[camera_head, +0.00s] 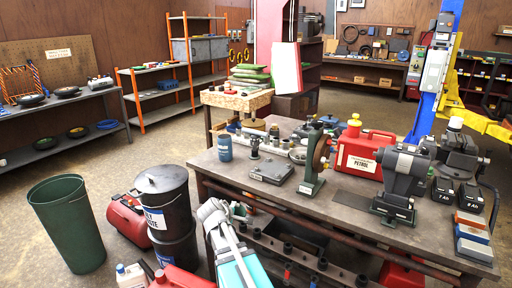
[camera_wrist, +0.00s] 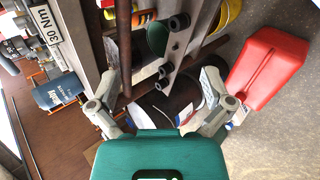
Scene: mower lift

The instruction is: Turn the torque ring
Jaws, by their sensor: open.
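I cannot pick out the torque ring for certain in either view. A white label reading "30 Nm" (camera_wrist: 45,24) is at the upper left in the wrist view, by the grey bench edge. My gripper (camera_wrist: 160,82) is open and empty, its two grey fingers spread apart in the wrist view. Between and beyond the fingers are a pale rail with dark cylinders (camera_wrist: 178,45) and the dark bins. In the head view my grey and teal wrist is at the bench's front left edge, and the fingertips are not clear there.
The workbench (camera_head: 345,203) carries a green-based stand (camera_head: 313,165), a red petrol can (camera_head: 362,150), a grey vice-like machine (camera_head: 402,172) and a blue can (camera_head: 225,148). A black bin (camera_head: 163,187) and green bin (camera_head: 66,222) stand left. A red container (camera_wrist: 268,65) shows right of my gripper.

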